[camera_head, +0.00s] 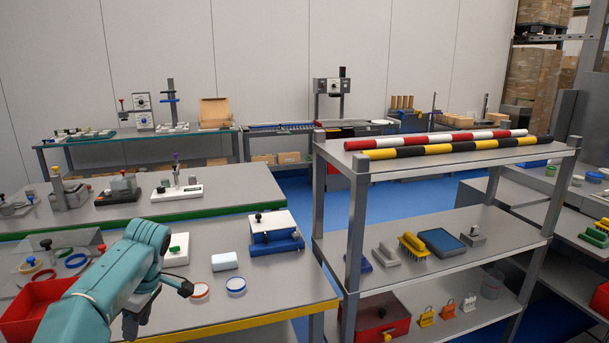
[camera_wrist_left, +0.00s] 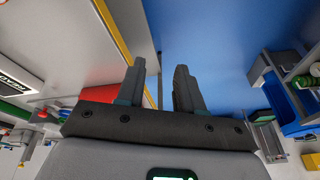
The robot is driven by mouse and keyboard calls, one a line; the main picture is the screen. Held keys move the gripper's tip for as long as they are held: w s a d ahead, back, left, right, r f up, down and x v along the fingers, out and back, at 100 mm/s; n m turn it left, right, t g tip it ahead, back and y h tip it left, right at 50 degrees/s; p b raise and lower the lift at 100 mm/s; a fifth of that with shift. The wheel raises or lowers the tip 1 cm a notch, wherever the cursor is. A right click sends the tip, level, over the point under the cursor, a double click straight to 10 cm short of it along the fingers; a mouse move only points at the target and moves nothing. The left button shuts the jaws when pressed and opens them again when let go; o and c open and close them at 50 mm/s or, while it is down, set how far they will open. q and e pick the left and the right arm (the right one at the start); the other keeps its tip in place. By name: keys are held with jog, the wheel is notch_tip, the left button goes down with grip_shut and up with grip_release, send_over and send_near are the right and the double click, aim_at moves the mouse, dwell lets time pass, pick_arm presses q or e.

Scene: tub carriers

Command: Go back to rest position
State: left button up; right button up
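My left arm (camera_head: 110,285) comes in from the lower left in the head view, bends at the top and points down near the front edge of the near table (camera_head: 290,285). In the left wrist view my left gripper (camera_wrist_left: 158,82) has its two dark fingers apart, with nothing between them. The blue floor (camera_wrist_left: 210,40) and a yellow-edged table (camera_wrist_left: 60,40) lie beyond the fingers. My right gripper is in neither view.
A red bin (camera_head: 35,310), a white cylinder (camera_head: 224,261), two ring-shaped lids and a blue-and-white device (camera_head: 274,232) stand on the near table. A grey shelf rack (camera_head: 450,225) with striped poles stands to the right. Blue floor (camera_head: 310,215) shows between the furniture.

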pick_arm(q)
jog(key=s+d+f+m+h, duration=0.3)
jog(key=d+f+m, duration=0.3)
jog(key=f, duration=0.6)
jog(key=s+d+f+m+h, duration=0.2)
jog(key=s+d+f+m, duration=0.15)
jog(key=d+f, duration=0.75)
jog(key=s+d+f+m+h, duration=0.1)
jog(key=s+f, duration=0.4)
jog(key=s, duration=0.6)
jog(key=s+d+f+m+t+h, duration=0.1)
jog(key=s+d+f+m, duration=0.3)
jog(key=s, duration=0.8)
jog(key=shift+d+f+m+h, duration=0.35)
jog(key=shift+d+f, duration=0.15)
jog(key=shift+d, duration=0.1)
